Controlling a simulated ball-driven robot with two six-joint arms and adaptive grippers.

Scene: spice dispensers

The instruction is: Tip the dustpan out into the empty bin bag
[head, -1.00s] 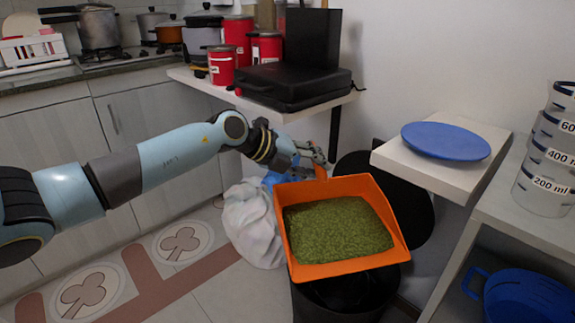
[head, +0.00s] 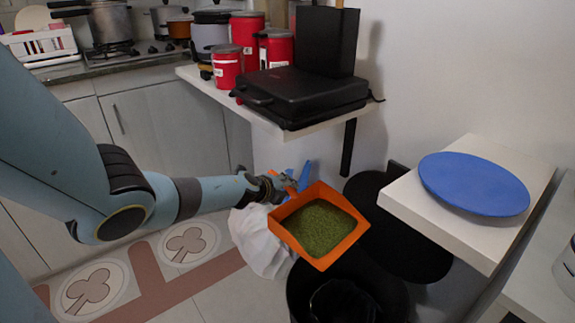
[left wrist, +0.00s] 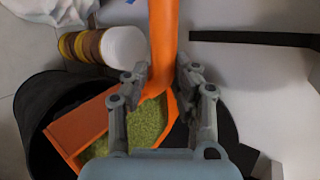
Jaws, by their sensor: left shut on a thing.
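The orange dustpan (head: 356,233) holds a heap of green granules (head: 318,228). My left gripper (head: 286,185) is shut on its handle, which also shows in the left wrist view (left wrist: 163,35) between the fingers. The pan hangs above the back rim of a black bin (head: 390,292), tilted slightly, with the granules still inside. A dark, shiny shape (head: 342,302), perhaps the bin bag, shows inside the bin; its detail is too dark to tell. In the left wrist view the bin (left wrist: 40,112) lies left of and below the pan. My right gripper is not in view.
A tied white bag (head: 262,243) stands left of the bin. A black disc (head: 405,235) lies behind it. A shelf with a blue plate (head: 474,184) juts out at right. A counter with a black case (head: 303,95) and red canisters (head: 227,66) stands behind.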

